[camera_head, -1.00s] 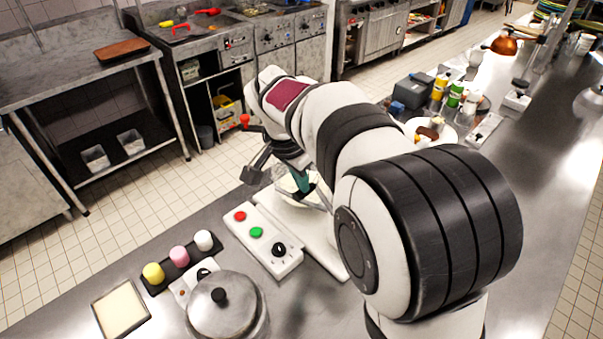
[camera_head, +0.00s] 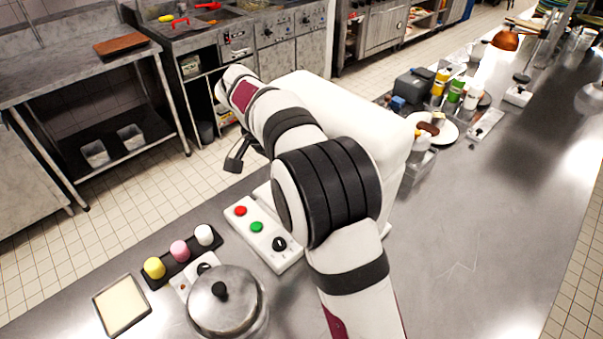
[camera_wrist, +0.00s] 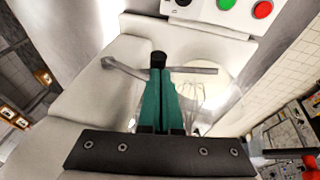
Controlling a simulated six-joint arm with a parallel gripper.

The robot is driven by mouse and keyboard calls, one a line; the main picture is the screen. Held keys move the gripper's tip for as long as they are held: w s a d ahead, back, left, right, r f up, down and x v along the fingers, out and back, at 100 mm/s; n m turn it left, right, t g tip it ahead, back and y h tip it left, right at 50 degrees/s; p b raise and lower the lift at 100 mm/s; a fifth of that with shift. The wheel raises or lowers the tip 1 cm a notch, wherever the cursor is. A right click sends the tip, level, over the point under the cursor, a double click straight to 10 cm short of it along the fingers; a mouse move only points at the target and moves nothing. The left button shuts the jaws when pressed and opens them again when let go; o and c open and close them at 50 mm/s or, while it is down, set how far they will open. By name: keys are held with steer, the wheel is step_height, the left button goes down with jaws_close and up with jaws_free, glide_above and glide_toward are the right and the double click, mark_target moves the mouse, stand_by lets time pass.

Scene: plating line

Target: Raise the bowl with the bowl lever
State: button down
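The white mixer body (camera_head: 355,115) stands behind my arm in the head view. It also fills much of the wrist view, as a pale housing (camera_wrist: 100,90). My gripper (camera_wrist: 158,72) has teal fingers lying close together, with tips at a black knob (camera_wrist: 158,59). Grey metal bars run to both sides of the tips; the left bar (camera_wrist: 122,68) looks like the bowl lever, but its join to the knob is hidden. Whether the fingers pinch the knob cannot be told. The bowl and a wire whisk (camera_wrist: 210,92) show partly right of the fingers. The head view hides the gripper's fingers.
A button box (camera_head: 262,233) with red and green buttons stands before the mixer. A lidded pot (camera_head: 226,305) and coloured cups on a dark tray (camera_head: 182,262) are nearby. A red knob (camera_wrist: 309,160) shows at the wrist view's lower right. The counter at right (camera_head: 470,220) is clear.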

step_height(320, 180, down, 8)
steer(key=w+a, duration=0.1)
steer(key=shift+w+a, duration=0.2)
steer(key=shift+r, duration=0.2)
stand_by(1.2)
steer(key=s+d+v, duration=0.1)
steer(key=d+v, duration=0.1)
steer(key=v, duration=1.1)
steer(key=shift+r, duration=0.55)
steer(key=shift+d, duration=0.1)
steer(key=s+d+r+t+y, duration=0.1)
steer(key=s+d+r, duration=0.1)
steer(key=r, duration=0.3)
steer(key=s+d+r+t+y, duration=0.1)
steer(key=s+d+r, duration=0.1)
steer(key=r, duration=0.4)
steer(key=shift+s+d, duration=0.3)
steer(key=shift+s, duration=0.05)
steer(key=shift+f, duration=0.15)
